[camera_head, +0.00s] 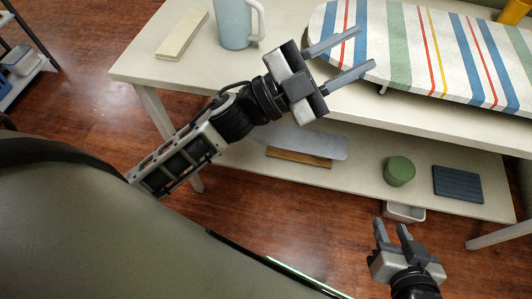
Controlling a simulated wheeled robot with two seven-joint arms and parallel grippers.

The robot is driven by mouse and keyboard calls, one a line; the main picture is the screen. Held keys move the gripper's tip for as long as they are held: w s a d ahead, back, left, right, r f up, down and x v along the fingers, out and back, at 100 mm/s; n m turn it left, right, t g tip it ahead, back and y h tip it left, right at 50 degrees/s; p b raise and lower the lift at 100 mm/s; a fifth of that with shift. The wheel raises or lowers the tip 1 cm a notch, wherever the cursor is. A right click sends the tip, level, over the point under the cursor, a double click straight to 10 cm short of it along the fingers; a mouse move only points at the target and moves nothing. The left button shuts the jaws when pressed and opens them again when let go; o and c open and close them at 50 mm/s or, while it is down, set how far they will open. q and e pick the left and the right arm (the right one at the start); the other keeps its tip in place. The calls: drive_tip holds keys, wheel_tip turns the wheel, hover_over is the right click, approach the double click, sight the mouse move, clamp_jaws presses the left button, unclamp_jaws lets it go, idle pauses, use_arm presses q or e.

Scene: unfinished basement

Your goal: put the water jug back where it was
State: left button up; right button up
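The water jug (234,24) is light blue with a white handle. It stands upright on the table top at the upper left, and its top is cut off by the picture edge. My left gripper (353,54) is open and empty, with its two fingers apart and pointing right over the table's front area. It is to the right of the jug and not touching it. My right gripper (392,230) is low at the right, in front of the table. Its fingers point up with a gap between them, and nothing is between them.
A striped ironing board (398,40) covers the table's right side. A wooden board (182,36) lies left of the jug on the white table (139,69). The lower shelf holds a green cylinder (400,171), a dark ridged block (457,184) and a brown strip (299,157). A white container (404,211) is below.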

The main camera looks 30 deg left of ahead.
use_arm(q)
drive_tip(key=s+a+f+n+g+y, duration=0.1)
drive_tip(key=s+a+f+n+y, duration=0.1)
drive_tip(key=f+n, duration=0.4)
drive_tip(key=s+a+f+n+g+y, duration=0.2)
drive_tip(key=s+f+n+y, duration=0.3)
drive_tip(key=f, duration=0.6)
drive_tip(key=s+a+f+n+g+y, duration=0.1)
drive_tip(key=s+a+f+n+y, duration=0.2)
drive_tip(key=f+n+y, duration=0.3)
wheel_tip(320, 180, down, 2)
drive_tip(key=shift+s+f+n+y, duration=0.2)
drive_tip(key=shift+n+y, duration=0.2)
drive_tip(key=shift+n, duration=0.1)
